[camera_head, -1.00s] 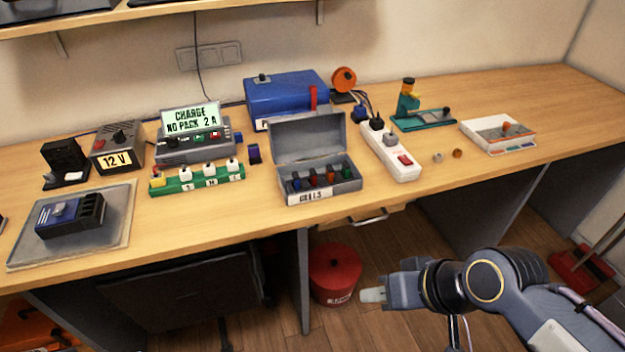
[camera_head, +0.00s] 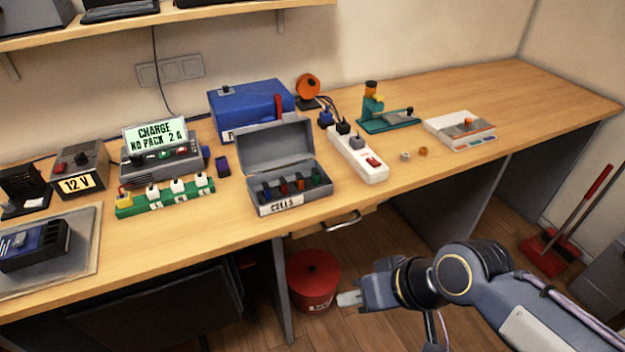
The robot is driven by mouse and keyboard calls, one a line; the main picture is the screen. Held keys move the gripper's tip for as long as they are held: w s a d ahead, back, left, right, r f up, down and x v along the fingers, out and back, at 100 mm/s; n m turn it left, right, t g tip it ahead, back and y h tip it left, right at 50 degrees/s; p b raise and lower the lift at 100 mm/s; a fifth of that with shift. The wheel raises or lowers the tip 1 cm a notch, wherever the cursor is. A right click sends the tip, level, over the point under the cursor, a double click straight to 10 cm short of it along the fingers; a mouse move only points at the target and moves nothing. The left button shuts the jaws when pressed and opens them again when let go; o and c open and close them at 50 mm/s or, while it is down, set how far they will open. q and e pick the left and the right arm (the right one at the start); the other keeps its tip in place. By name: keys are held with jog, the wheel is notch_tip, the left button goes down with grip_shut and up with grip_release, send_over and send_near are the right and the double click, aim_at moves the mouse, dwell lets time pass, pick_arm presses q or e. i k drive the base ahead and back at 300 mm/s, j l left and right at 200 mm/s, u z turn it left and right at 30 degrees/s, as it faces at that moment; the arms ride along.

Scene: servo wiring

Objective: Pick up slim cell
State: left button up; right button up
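An open grey box labelled CELLS (camera_head: 322,194) stands on the bench with its lid tilted back. Several small cells with dark, red, orange and green parts (camera_head: 299,184) stand in a row inside it. I cannot tell which of them is the slim cell. My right gripper (camera_head: 349,299) is in front of the bench and below its top, well apart from the box. Its pale fingertips point left, and from this side I cannot tell whether they are open or shut. My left gripper is not in view.
A white power strip (camera_head: 350,160) lies right of the box. A green holder (camera_head: 165,198) with white plugs and a charger (camera_head: 160,168) are to its left. A blue case (camera_head: 250,108) stands behind. A drawer handle (camera_head: 343,222) sticks out below the bench edge. The bench's right end is clear.

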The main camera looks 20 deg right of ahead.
aim_at(283, 188)
jog(key=l+u, duration=0.1)
jog(key=u, duration=0.35)
jog(key=l+u, duration=0.1)
jog(key=u, duration=0.3)
jog(key=l+u, duration=0.1)
jog(key=u, duration=0.35)
jog(key=l+u, duration=0.2)
jog(key=l, duration=0.15)
jog(key=k+l+u, duration=0.25)
jog(key=l+u, duration=0.2)
jog(key=l, duration=0.2)
jog(key=k+l+u, duration=0.25)
jog(key=k+l, duration=0.15)
jog(key=l, duration=0.25)
jog(key=k+l, duration=0.2)
jog(key=l, duration=0.2)
jog(key=i+u, duration=0.05)
